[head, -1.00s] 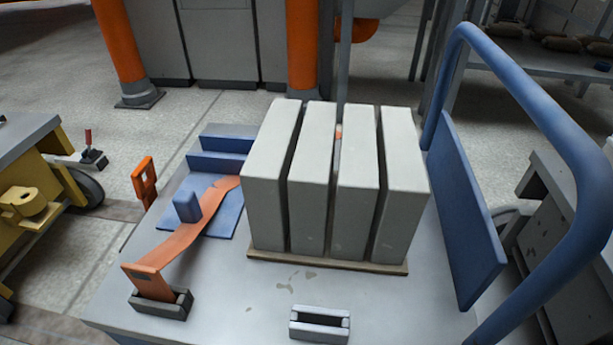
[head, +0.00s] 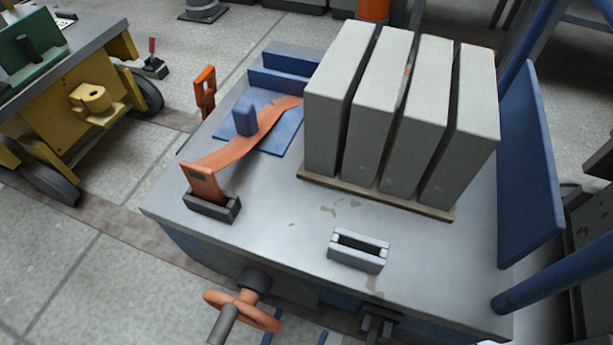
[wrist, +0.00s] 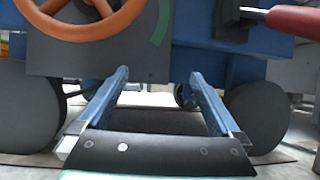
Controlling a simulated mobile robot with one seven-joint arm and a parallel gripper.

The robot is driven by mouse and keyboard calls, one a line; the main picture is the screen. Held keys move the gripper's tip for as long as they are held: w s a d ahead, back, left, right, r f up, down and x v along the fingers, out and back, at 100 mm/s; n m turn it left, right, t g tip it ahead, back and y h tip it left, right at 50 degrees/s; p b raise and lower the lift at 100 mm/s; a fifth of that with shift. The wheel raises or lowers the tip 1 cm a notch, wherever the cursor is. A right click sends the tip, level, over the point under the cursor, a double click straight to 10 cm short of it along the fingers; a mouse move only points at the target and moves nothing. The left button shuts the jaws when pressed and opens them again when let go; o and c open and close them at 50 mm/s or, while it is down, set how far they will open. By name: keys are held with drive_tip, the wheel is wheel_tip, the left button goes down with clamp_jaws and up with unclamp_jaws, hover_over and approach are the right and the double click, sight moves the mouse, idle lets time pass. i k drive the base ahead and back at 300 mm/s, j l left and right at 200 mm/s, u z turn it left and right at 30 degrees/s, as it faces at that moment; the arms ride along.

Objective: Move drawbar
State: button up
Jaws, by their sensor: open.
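A short steel bar with a red grip (wrist: 292,20) reaches right from a dark bracket at the upper right of the wrist view. It looks like the drawbar, but its far end is cut off. A dark bracket (head: 375,325) shows low on the cart's front in the head view; no red grip is visible there. My gripper (wrist: 158,78) is open and empty, its two blue fingers spread and pointing at the space under the cart. The grip is above and right of the fingers, apart from them. Blue fingertips (head: 295,337) show at the head view's bottom edge.
An orange handwheel (head: 245,310) with a grey handle projects from the cart's front; it is above left of my fingers in the wrist view (wrist: 85,20). The cart top (head: 290,235) bears pale slabs (head: 410,115) and an orange strap-like bar (head: 235,145). A yellow cart (head: 85,105) stands left.

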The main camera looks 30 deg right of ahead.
sight(205, 101)
drive_tip(key=k+j, duration=0.15)
drive_tip(key=j, duration=0.15)
drive_tip(key=k+j, duration=0.1)
drive_tip(key=j, duration=0.25)
drive_tip(key=k+j, duration=0.15)
drive_tip(key=j, duration=0.15)
drive_tip(key=k+j, duration=0.15)
drive_tip(key=j, duration=0.15)
